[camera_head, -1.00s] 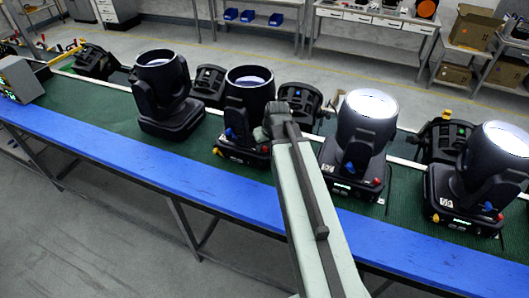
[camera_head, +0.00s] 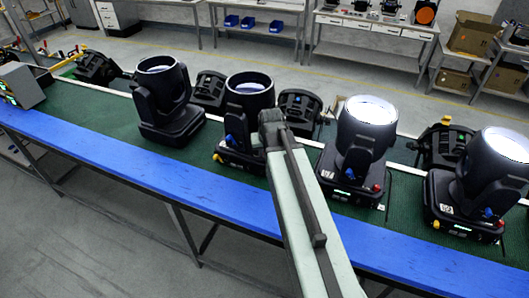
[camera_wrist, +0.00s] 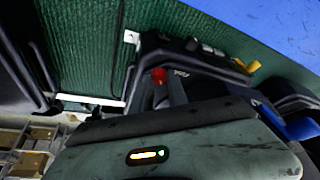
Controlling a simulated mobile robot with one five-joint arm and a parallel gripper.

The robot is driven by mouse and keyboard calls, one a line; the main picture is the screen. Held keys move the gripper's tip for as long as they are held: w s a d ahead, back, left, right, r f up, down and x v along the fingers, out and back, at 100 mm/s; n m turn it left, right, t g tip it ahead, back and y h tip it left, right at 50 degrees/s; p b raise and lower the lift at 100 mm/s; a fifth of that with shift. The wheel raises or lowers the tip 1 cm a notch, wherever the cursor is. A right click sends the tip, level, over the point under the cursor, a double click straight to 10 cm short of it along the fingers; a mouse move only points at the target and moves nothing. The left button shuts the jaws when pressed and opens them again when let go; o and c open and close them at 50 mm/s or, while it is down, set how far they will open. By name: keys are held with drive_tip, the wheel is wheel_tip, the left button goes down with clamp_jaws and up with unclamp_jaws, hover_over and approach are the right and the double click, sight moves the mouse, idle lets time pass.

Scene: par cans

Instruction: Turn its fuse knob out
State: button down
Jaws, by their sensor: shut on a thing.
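A row of black par cans stands on the green belt. The second can from the left (camera_head: 249,92) has a dim lens, with a yellow knob (camera_head: 218,157) and a blue lever (camera_head: 230,141) low on it. My gripper is at the right side of its base, where my arm hides part of the can in the head view. In the wrist view my gripper (camera_wrist: 168,88) is shut at a red knob (camera_wrist: 159,75) on the base, its fingers partly covering the knob. The yellow knob (camera_wrist: 250,67) and blue lever (camera_wrist: 298,128) also show there.
A brightly lit can (camera_head: 364,125) stands close to the right of my arm, and another can (camera_head: 164,100) to the left. Black fixtures (camera_head: 299,108) sit behind the row. A blue rail (camera_head: 110,158) runs along the belt's front edge.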

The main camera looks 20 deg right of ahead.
drive_tip(key=shift+a+m+g+h, duration=0.1)
drive_tip(key=shift+m+g+h, duration=0.3)
drive_tip(key=shift+m, duration=1.2)
drive_tip(key=c, duration=1.3)
unclamp_jaws()
drive_tip(key=shift+r, duration=0.1)
drive_tip(key=p+v, duration=0.7)
drive_tip(key=shift+s+a+r, duration=0.15)
drive_tip(key=shift+a+r, duration=0.05)
drive_tip(key=shift+a, duration=0.05)
